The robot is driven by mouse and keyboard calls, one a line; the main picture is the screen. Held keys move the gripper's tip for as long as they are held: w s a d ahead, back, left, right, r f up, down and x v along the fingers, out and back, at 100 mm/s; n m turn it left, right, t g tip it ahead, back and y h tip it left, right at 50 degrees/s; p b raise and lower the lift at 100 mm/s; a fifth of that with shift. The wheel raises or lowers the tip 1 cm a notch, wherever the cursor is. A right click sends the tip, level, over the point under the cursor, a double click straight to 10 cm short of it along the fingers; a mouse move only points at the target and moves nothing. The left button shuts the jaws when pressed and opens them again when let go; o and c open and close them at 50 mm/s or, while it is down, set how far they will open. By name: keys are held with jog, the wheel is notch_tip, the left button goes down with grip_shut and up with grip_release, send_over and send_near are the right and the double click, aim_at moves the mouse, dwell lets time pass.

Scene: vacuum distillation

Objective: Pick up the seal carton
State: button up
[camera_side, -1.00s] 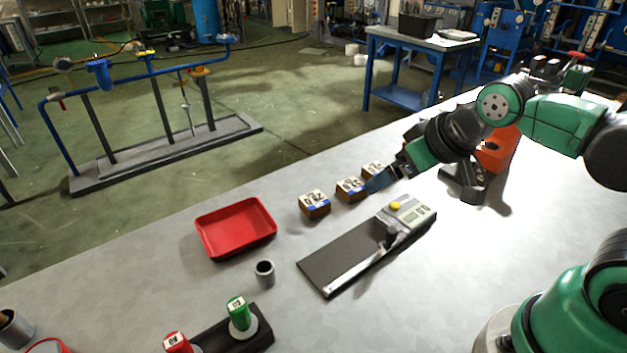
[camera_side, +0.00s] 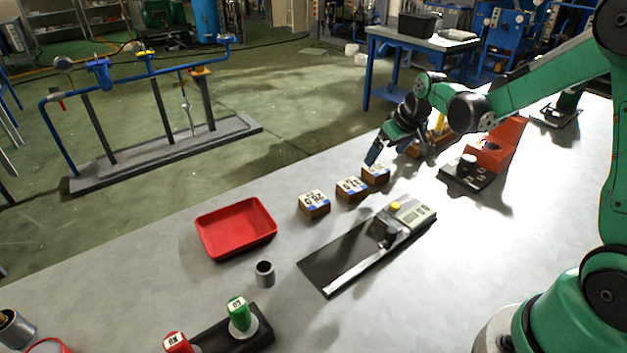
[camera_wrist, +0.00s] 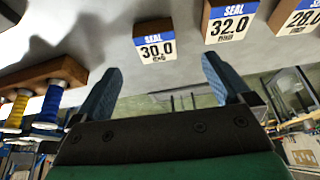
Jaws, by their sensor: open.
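Three small brown seal cartons with white and blue labels stand in a row on the bench. The wrist view reads 30.0 on one carton (camera_wrist: 155,45), 32.0 on the middle one (camera_wrist: 230,22) and 28.0 on the right one (camera_wrist: 299,15). In the side view they are the far carton (camera_side: 376,174), the middle carton (camera_side: 352,189) and the near carton (camera_side: 314,204). My gripper (camera_side: 374,156) is open and empty beside the far carton. In the wrist view the 30.0 carton appears between and beyond the fingertips (camera_wrist: 160,75), with no visible contact.
A red tray (camera_side: 236,229), a small grey cup (camera_side: 264,273) and a flat grey device with a yellow knob (camera_side: 365,246) lie on the bench. A wooden rack (camera_wrist: 38,78) with blue and yellow handled tools is left in the wrist view. The 32.0 carton is close by.

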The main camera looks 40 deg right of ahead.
aim_at(377, 168)
jog(key=shift+w+d+f, duration=0.2)
jog(key=shift+d+f, duration=0.1)
jog(key=shift+f, duration=0.3)
jog(key=shift+x, duration=2.5)
jog(key=c, duration=1.3)
jog(key=shift+c, duration=0.2)
jog(key=shift+r, duration=0.15)
